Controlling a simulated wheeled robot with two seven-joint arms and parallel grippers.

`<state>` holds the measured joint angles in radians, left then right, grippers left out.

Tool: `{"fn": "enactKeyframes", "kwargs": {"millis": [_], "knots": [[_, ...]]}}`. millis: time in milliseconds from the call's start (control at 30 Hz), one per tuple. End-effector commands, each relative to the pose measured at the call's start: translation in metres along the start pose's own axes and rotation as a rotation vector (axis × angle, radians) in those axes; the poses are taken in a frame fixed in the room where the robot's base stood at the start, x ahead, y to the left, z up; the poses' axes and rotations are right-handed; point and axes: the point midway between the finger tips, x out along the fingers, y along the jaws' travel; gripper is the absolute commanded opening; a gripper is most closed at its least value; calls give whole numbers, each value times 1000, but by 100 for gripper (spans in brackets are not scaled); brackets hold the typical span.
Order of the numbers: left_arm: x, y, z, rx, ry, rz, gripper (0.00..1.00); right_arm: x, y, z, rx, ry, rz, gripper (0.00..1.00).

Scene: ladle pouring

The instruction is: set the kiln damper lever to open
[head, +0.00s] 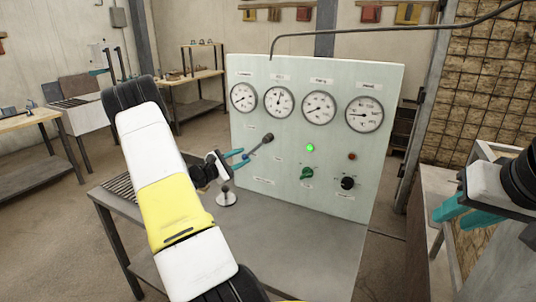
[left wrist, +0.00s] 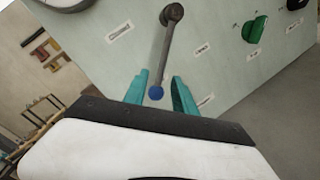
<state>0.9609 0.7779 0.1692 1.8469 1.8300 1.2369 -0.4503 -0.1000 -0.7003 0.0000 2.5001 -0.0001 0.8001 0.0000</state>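The damper lever is a grey bar on the panel (head: 330,235), with a dark round pivot (head: 267,138) and a blue knob at its lower-left end. In the left wrist view the bar (left wrist: 165,55) hangs from its pivot down to the blue knob (left wrist: 156,93). My left gripper (head: 240,159) is open, its teal fingers on either side of the knob. The wrist view (left wrist: 158,95) shows gaps between knob and fingers. My right gripper (head: 467,213) is at the right edge, open and empty, away from the panel. The lever's labels are too small to read.
The panel carries several round gauges (head: 320,107), a lit green lamp (head: 310,147), a dark red lamp (head: 352,156), a green knob (head: 306,173) and a black knob (head: 347,183). A metal stand with a round base (head: 226,198) is on the grey bench (head: 300,250), whose front is clear.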

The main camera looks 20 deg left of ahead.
Motion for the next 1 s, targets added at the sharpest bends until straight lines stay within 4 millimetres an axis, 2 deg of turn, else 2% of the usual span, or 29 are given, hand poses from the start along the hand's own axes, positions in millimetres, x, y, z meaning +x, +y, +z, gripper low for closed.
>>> {"fn": "enactKeyframes", "kwargs": {"millis": [100, 200, 567, 733, 1000], "knots": [[18, -1, 0, 0, -1, -1, 33, 0, 0, 0, 0, 0, 0, 34], [28, -1, 0, 0, -1, -1, 33, 0, 0, 0, 0, 0, 0, 34], [34, 0, 0, -1, 1, -1, 33, 0, 0, 0, 0, 0, 0, 34], [33, 0, 0, -1, 0, -1, 0, 0, 0, 0, 0, 0, 0, 34], [33, 0, 0, -1, 0, -1, 0, 0, 0, 0, 0, 0, 0, 34]]}}
